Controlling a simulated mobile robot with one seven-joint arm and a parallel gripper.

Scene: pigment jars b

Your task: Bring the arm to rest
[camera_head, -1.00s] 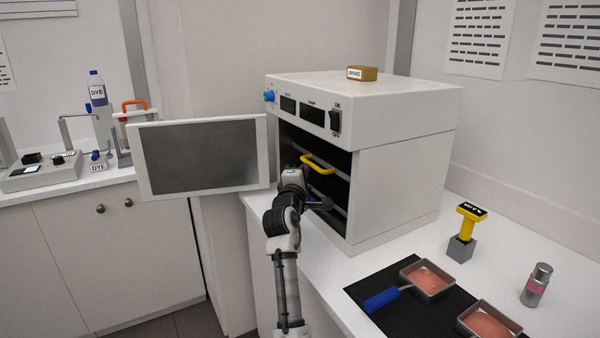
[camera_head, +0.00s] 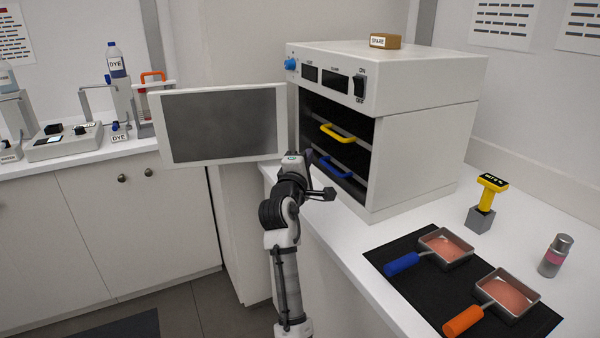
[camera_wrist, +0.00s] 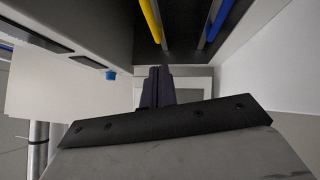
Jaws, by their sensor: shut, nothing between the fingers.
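My gripper (camera_head: 325,194) is shut and empty in the head view, in front of the open oven and below its swung-out door. In the wrist view, my gripper's dark fingers (camera_wrist: 158,72) are together with nothing between them. The white oven (camera_head: 425,150) stands on the counter with its front open. Inside it are a tray with a yellow handle (camera_head: 338,133) and, lower down, one with a blue handle (camera_head: 335,168). Both handles also show in the wrist view, the yellow one (camera_wrist: 151,18) and the blue one (camera_wrist: 217,20).
The open oven door (camera_head: 222,125) sticks out to the left, close to my arm. On the right, a black mat (camera_head: 400,285) bears two pans (camera_head: 446,249) with pink contents. A yellow-handled tool (camera_head: 486,198) and a jar (camera_head: 554,256) stand near. Floor shows left of my arm.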

